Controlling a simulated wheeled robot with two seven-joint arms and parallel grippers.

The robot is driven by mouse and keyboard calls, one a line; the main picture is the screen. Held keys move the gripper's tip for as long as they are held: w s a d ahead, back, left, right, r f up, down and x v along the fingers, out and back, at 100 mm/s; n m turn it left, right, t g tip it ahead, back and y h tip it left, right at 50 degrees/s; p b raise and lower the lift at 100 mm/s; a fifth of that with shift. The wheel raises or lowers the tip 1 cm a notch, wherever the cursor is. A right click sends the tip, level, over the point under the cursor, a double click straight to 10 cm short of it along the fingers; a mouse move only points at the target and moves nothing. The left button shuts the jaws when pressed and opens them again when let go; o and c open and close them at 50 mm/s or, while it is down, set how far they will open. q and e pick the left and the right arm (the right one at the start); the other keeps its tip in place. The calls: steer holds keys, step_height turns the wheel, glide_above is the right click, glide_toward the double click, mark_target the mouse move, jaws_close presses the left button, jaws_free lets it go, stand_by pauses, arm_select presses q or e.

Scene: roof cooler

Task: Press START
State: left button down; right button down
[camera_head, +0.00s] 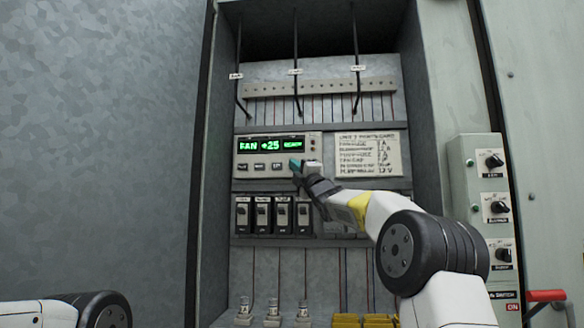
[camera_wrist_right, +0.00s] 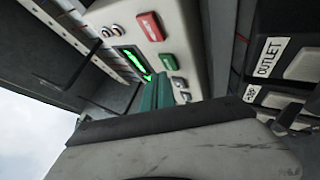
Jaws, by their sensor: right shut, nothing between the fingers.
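The controller panel (camera_head: 243,146) sits in the open cabinet. Its green display (camera_head: 270,146) reads "FAN +25" and a smaller word that looks like "READY". Several small buttons (camera_head: 259,167) line its lower edge; I cannot read which is START. My right gripper (camera_head: 296,165) is shut and empty, its teal fingertips at the panel's lower right, covering part of it. Contact cannot be told. My left gripper is out of view.
A paper card (camera_head: 368,153) is right of the controller. Black breakers (camera_head: 283,214) stand below. Cables hang above. A box with rotary knobs (camera_head: 477,190) is on the right, with a red handle (camera_head: 546,295) lower down.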

steer(key=shift+w, duration=0.35)
